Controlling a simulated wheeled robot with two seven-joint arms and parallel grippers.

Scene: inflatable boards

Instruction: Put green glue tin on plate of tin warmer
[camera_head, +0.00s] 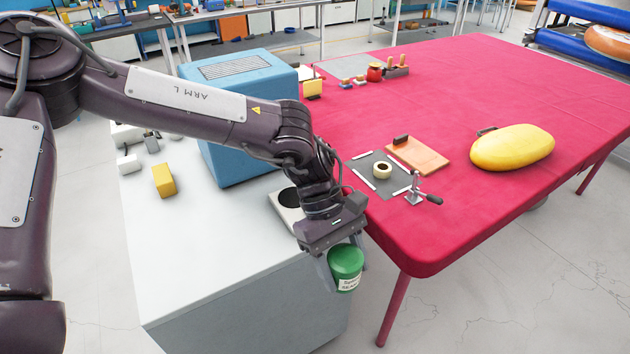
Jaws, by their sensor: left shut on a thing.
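The green glue tin (346,262) has a white label and is held in my left gripper (345,268), whose fingers are shut on its sides. The tin hangs at the right edge of the white-topped cabinet, near the corner of the red table. The tin warmer (285,207) seems to be the flat pale unit with a dark round plate (290,198) on the cabinet top, just left of my left wrist. My wrist hides part of it. The right gripper is not in view.
A blue box (235,130) stands on the white cabinet (200,260) behind the warmer, with a yellow block (164,180) to its left. The red table (450,90) carries a tape roll (382,170), a clamp, an orange board and a yellow float (512,147). The cabinet's front is clear.

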